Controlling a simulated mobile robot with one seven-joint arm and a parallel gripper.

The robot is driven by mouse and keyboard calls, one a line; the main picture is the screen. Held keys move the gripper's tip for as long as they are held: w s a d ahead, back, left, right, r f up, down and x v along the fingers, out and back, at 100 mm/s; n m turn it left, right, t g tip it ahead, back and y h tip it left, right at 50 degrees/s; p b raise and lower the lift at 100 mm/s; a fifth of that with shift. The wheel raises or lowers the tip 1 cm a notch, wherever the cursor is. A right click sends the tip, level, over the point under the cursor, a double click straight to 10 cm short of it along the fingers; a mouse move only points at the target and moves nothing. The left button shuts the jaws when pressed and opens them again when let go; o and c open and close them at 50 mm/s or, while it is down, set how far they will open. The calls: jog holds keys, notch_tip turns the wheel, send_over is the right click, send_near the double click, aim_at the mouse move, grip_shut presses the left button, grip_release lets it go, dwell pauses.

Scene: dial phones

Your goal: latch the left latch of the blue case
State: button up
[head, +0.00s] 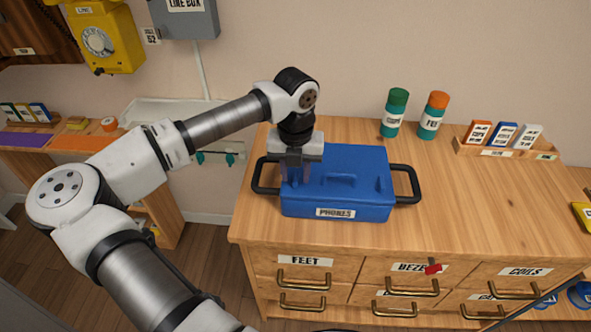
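The blue case (360,160) labelled PHONES sits upright on the wooden cabinet top, and its lid looks down on the body. It has a black handle on its left side (257,178) and another on its right side (411,183). My gripper (294,180) points down at the left end of the case, just inside the left handle. Its fingers overlap the case in the picture. I cannot tell whether they touch it or how far apart they are. The left latch is not discernible and may be behind my gripper.
A green-capped bottle (394,113) and an orange-capped bottle (433,116) stand behind the case. A wooden rack (505,149) with small boxes is at the back right. The cabinet top (470,200) is clear right of the case. Drawers with brass handles are below.

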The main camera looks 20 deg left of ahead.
grip_shut()
jog(key=shift+f+b, duration=0.1)
jog(key=shift+b, duration=0.35)
jog(key=shift+f+m+b, duration=0.15)
jog(key=shift+m+b, duration=0.95)
jog(key=shift+b, duration=0.1)
jog(key=m+b, duration=0.3)
jog(key=shift+m, duration=0.3)
jog(key=m+b, duration=0.4)
jog(key=m, duration=0.4)
jog(key=m+b, duration=0.1)
jog(key=m, duration=0.3)
jog(key=shift+r+b, duration=0.25)
jog(key=shift+b, duration=0.1)
